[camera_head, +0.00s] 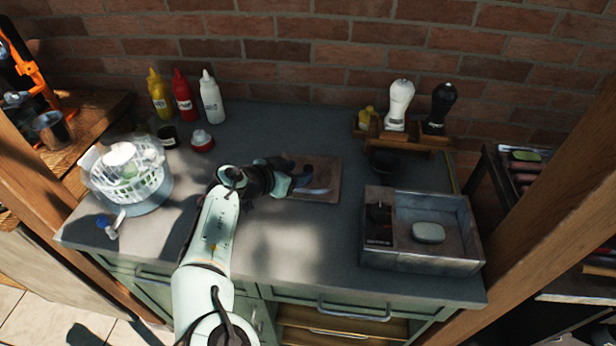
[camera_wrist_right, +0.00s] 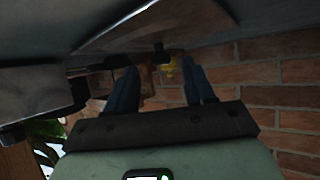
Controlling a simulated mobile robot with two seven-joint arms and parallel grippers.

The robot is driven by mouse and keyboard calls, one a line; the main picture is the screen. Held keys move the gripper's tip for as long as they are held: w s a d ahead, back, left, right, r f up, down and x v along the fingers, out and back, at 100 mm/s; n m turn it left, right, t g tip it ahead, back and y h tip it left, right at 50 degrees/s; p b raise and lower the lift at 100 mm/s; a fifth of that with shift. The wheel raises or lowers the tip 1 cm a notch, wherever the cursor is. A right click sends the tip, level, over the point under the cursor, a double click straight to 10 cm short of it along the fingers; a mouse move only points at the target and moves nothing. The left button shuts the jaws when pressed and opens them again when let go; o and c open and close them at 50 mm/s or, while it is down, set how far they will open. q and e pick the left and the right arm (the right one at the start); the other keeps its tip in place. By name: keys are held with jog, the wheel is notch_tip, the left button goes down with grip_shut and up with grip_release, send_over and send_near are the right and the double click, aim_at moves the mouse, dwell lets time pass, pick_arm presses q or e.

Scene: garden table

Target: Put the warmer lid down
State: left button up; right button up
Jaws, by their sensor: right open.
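A brown-grey square plate (camera_head: 329,170), which looks like the warmer lid, appears to lie flat on the dark counter, left of the warmer. A slanted metal surface (camera_wrist_right: 150,22), probably the same lid, fills the top of the right wrist view. The grey warmer box (camera_head: 458,254) stands uncovered, with a black control panel and a pale green block (camera_head: 428,232) inside. My right gripper (camera_head: 303,182) is open at the lid's left part, its fingers over it. Its two blue fingers (camera_wrist_right: 162,90) are apart in the right wrist view. Contact with the lid cannot be told. My left gripper is not visible.
A wooden caddy with a white mill (camera_head: 398,103) and a black mill (camera_head: 438,106) stands behind the warmer. A dark bowl (camera_head: 384,162) sits between. Squeeze bottles (camera_head: 184,98) and a white basket (camera_head: 138,185) are at left. The counter's front middle is clear.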

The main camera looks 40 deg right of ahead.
aim_at(307, 168)
jog(key=x, duration=0.5)
jog(key=shift+d+r, duration=0.2)
jog(key=shift+d, duration=0.05)
grip_shut()
